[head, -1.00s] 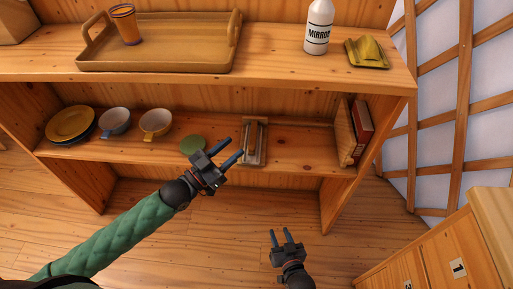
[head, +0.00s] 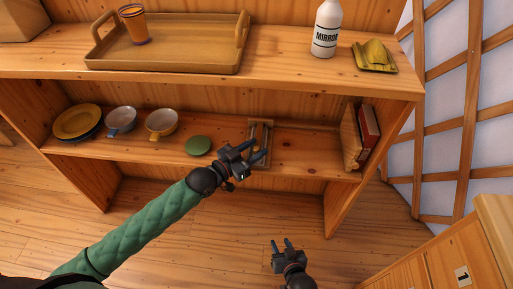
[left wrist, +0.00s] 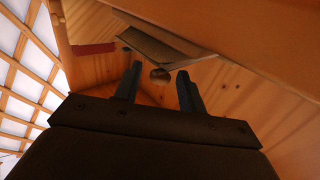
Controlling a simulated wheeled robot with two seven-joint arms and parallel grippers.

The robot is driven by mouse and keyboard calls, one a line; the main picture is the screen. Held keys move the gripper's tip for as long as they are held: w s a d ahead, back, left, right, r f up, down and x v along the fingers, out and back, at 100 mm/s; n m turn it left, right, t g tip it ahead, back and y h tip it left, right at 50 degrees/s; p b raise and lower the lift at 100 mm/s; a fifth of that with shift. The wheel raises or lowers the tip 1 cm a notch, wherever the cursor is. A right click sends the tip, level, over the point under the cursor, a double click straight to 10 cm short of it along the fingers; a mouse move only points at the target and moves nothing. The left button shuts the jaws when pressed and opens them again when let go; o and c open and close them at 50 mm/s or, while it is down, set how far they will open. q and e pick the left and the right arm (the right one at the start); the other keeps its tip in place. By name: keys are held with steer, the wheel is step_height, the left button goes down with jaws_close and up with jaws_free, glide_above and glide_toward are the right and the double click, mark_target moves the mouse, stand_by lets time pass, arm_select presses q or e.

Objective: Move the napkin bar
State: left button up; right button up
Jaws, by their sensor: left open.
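A flat holder with a long bar on it (head: 261,132), which looks like the napkin bar, lies on the middle shelf. My left gripper (head: 256,150) is open and empty in front of it, and hides its lower left part. My right gripper (head: 281,244) is open and empty, low in front of the shelf unit.
The middle shelf (head: 305,150) also holds a green disc (head: 198,145), two cups, stacked plates (head: 77,121) and books (head: 368,133). The upper shelf hangs over it, with a tray (head: 180,60), a white bottle (head: 326,28) and yellow napkins (head: 375,52). Shelf between holder and books is clear.

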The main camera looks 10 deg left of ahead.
arm_select(q)
steer(key=shift+w+d, duration=0.3)
steer(key=shift+d, duration=0.05)
arm_select(e)
steer(key=shift+w+r, duration=0.2)
steer(key=shift+r, duration=0.05)
arm_select(q)
jaws_close()
arm_select(e)
steer(key=shift+s+f, duration=0.1)
